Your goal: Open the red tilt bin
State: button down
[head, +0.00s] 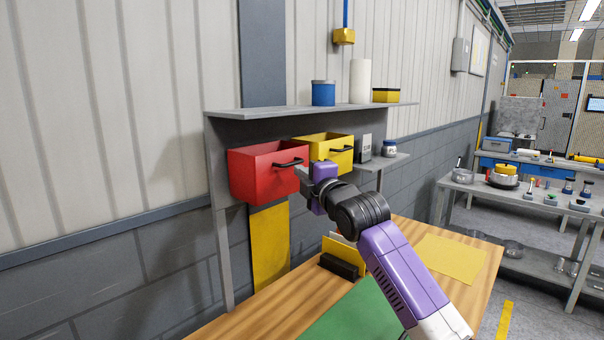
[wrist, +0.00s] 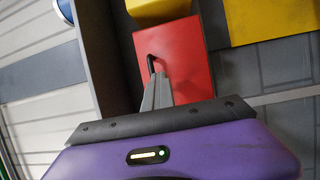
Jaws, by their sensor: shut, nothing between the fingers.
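The red tilt bin (head: 262,178) sits under the shelf at its left end, with a dark bar handle (head: 289,162) on its front. Its top edge stands out from the shelf, and I cannot tell how far it is tilted. My gripper (head: 301,174) is shut and empty, just in front of the red bin near the right end of the handle. In the wrist view the red bin (wrist: 186,62) fills the middle, and the closed fingertips (wrist: 159,76) reach the handle (wrist: 152,62). I cannot tell whether they touch it.
A yellow bin (head: 338,150) with its own handle is directly right of the red one. The shelf (head: 270,111) above carries a blue can, a white cylinder and a yellow box. A wooden table (head: 262,318) with a green mat (head: 350,318) lies below.

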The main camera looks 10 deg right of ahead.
jog(key=c, duration=1.5)
grip_release()
jog(key=shift+c, duration=0.2)
jog(key=shift+s, duration=0.1)
jog(key=b+v, duration=0.2)
jog(key=v, duration=0.5)
jog(key=shift+s, duration=0.3)
jog(key=shift+d, duration=0.1)
